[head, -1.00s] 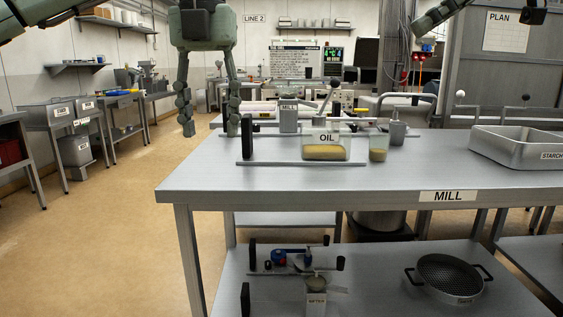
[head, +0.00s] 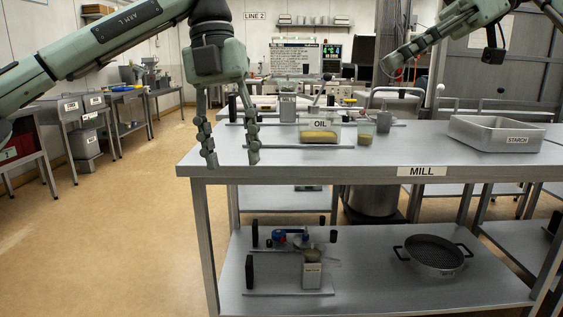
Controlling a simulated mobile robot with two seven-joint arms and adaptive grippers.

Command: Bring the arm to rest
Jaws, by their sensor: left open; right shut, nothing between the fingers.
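My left gripper (head: 232,158) hangs fingers down at the left end of the steel table labelled MILL (head: 330,172). Its two fingers are spread apart with nothing between them. I cannot tell whether the fingertips touch the table. My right gripper (head: 393,62) is at the upper right, above and beyond the table, pointing down to the left. It is shut and empty. The OIL container (head: 320,132) stands on the table, right of my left gripper and apart from it.
A small jar (head: 366,132) stands beside the OIL container. A STARCH tray (head: 497,134) sits at the table's right. The lower shelf (head: 370,285) holds a round sieve pan (head: 436,252) and several small items. The floor at left (head: 120,230) is clear.

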